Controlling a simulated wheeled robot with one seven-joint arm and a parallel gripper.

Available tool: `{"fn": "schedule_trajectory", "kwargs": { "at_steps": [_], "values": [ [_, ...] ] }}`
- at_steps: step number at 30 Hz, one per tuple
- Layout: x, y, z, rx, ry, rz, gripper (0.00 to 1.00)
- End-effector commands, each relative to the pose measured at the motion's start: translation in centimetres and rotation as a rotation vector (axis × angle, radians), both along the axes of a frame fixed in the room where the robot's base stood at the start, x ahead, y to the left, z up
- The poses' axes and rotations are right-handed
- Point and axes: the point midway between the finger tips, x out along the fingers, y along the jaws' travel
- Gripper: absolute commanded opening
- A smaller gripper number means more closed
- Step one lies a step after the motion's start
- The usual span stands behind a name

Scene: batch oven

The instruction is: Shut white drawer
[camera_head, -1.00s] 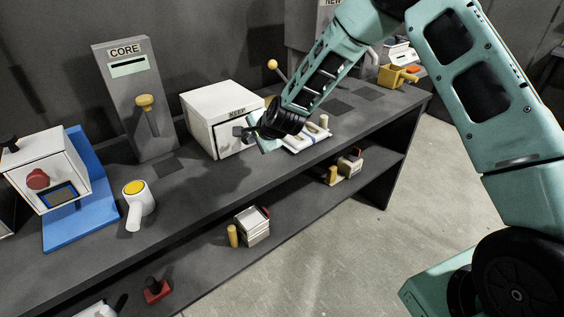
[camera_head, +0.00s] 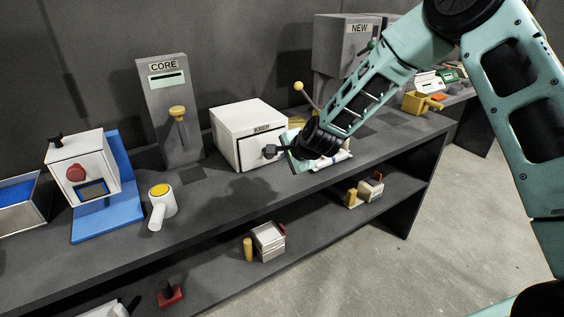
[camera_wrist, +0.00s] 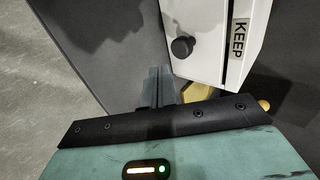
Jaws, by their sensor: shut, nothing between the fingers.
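The white drawer is in a white box labelled KEEP (camera_head: 242,122) on the dark bench, and its front (camera_head: 254,156) carries a round black knob (camera_head: 269,152). The front looks close to flush, with a dark seam under the label; I cannot tell if it is fully shut. In the wrist view the drawer front (camera_wrist: 205,65) and black knob (camera_wrist: 182,46) are at upper middle. My gripper (camera_head: 291,157) is shut and empty, at the right side of the drawer front, near the knob. In the wrist view its fingertips (camera_wrist: 157,82) are left of and below the knob; contact is unclear.
A grey CORE dispenser (camera_head: 170,115) stands left of the box. Further left are a white cup with yellow top (camera_head: 161,203) and a white device (camera_head: 83,165) on a blue base. A white tray (camera_head: 335,160) lies right of the gripper. The lower shelf holds small items.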

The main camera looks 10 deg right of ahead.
Motion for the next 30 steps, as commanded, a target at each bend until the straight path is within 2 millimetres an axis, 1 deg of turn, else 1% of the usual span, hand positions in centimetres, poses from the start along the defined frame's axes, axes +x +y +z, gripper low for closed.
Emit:
{"fn": "schedule_trajectory", "kwargs": {
  "at_steps": [12, 18, 20, 22, 23, 26, 27, 29, 30],
  "values": [
    [-4.0, -1.4, 3.9, -0.002, -0.003, 0.000, 0.00],
    [-5.2, -1.8, 5.1, -0.001, 0.000, -0.001, 0.00],
    [-5.5, -1.7, 5.3, -0.003, 0.000, 0.006, 0.00],
    [-6.5, -0.7, 5.6, -0.028, 0.009, 0.059, 0.00],
    [-7.3, 0.1, 5.8, -0.048, 0.012, 0.098, 0.00],
    [-11.2, 3.2, 6.6, -0.149, 0.039, 0.299, 0.00],
    [-13.5, 4.6, 6.9, -0.205, 0.054, 0.409, 0.00],
    [-17.5, 6.4, 7.3, -0.298, 0.074, 0.592, 0.00],
    [-20.3, 7.2, 7.6, -0.364, 0.088, 0.719, 0.00]
  ]
}}
